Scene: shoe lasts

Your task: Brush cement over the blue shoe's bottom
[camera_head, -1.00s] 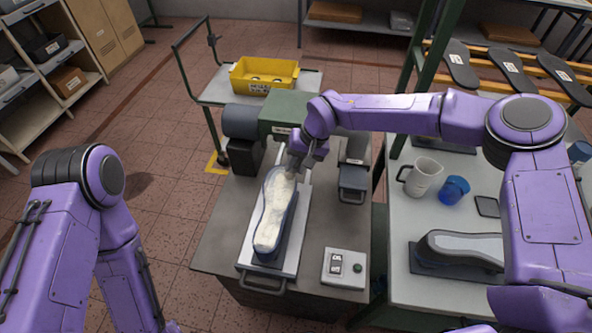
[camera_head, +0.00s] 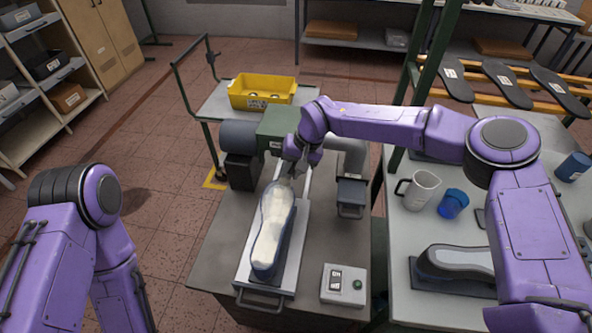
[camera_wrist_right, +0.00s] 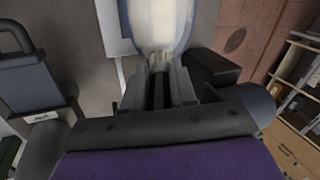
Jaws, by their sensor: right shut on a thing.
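The blue shoe (camera_head: 284,227) lies bottom up on a metal plate of the grey bench, its long side pointing away from me. A whitish coat covers much of its bottom, and a blue rim shows around it. In the right wrist view the coated bottom (camera_wrist_right: 158,22) is at the top. My right gripper (camera_head: 292,172) is at the shoe's far end, pointing down. It is shut on a thin thing, likely the brush (camera_wrist_right: 158,62), mostly hidden between the fingers. I cannot tell whether its tip touches the shoe. My left gripper is out of view.
A switch box (camera_head: 343,284) sits at the bench's front right. On the right table are a white jug (camera_head: 419,190), a blue cup (camera_head: 453,204) and a grey shoe form (camera_head: 455,262). A yellow crate (camera_head: 262,90) stands behind. A green post (camera_head: 427,90) rises beside my right arm.

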